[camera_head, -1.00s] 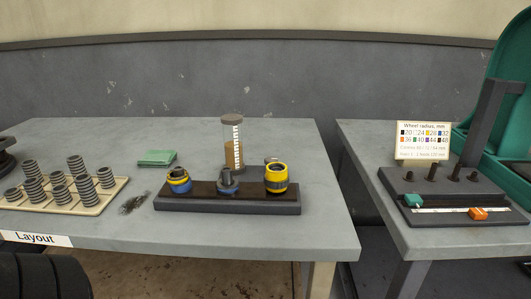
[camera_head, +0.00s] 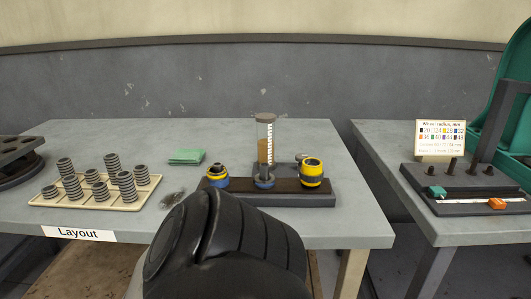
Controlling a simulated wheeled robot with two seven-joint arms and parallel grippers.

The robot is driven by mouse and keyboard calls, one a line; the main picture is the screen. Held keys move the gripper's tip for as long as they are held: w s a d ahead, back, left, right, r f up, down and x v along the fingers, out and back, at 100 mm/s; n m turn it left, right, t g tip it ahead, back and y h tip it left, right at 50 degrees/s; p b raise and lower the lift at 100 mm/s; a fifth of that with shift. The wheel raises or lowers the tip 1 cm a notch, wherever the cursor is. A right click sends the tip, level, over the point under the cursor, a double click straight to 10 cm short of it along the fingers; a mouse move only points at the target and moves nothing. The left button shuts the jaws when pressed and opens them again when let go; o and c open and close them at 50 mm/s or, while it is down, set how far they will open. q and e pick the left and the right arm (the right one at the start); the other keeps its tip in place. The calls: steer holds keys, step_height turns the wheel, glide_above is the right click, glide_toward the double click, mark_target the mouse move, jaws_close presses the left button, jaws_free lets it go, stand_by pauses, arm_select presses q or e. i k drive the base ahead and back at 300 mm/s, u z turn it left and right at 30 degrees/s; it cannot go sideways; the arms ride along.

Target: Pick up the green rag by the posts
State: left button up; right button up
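The green rag (camera_head: 187,156) lies folded flat on the left grey table, toward the back. It is left of the dark block (camera_head: 337,193) that carries blue and yellow ringed parts on its posts. No gripper fingers show in the head view. A large black rounded piece, apparently one of my arm links, rises from the bottom centre in front of the table edge and hides part of it. The rag is fully visible and nothing touches it.
A cream tray (camera_head: 45,198) with stacked grey rings stands left of the rag. A dark clump (camera_head: 173,199) lies in front of the rag. A sand-filled clear cylinder (camera_head: 265,145) stands behind the block. A gap separates the right table (camera_head: 390,140), which holds a slider fixture.

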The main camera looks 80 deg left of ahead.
mark_target(181, 157)
steer(key=k, duration=1.2)
steer(key=u, duration=0.35)
